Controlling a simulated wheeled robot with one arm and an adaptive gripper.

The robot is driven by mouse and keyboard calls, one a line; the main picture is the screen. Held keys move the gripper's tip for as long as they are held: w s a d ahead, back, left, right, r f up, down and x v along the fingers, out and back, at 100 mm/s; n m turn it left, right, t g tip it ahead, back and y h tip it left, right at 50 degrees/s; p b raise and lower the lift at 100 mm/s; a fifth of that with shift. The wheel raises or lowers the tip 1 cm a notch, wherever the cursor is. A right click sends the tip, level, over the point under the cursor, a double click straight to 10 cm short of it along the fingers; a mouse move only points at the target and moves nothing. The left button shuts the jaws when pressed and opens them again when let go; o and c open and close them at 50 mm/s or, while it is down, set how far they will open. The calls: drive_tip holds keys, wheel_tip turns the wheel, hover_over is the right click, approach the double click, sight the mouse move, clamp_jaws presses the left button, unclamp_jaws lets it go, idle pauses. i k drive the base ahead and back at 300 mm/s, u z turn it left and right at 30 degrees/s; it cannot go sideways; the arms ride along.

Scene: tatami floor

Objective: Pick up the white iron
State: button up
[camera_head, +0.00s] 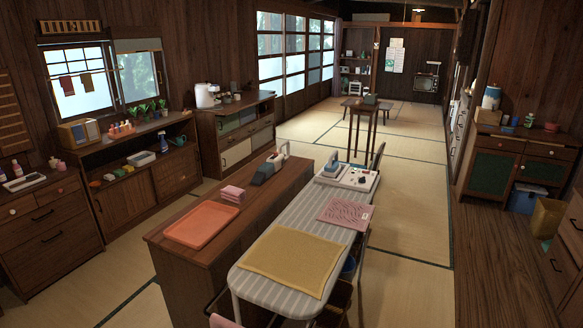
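Two iron-like things show, both small in the head view. One (332,162) is pale, white to light blue, and stands at the far end of the striped ironing board (262,291), by a white tray (364,182) with small items. The other (268,170) is dark grey with a whitish part at its upper right, and rests on the far end of the brown wooden counter (180,257). I cannot tell for sure which is the white iron. My gripper is not in view.
An orange tray (201,226) and folded pink cloths (232,192) lie on the counter. A yellow cloth (292,262) and a pink patterned sheet (346,213) lie on the board. Cabinets line both walls. Tatami floor (408,215) right of the board is open.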

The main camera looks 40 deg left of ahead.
sight(333, 169)
drive_tip(key=u, duration=1.3)
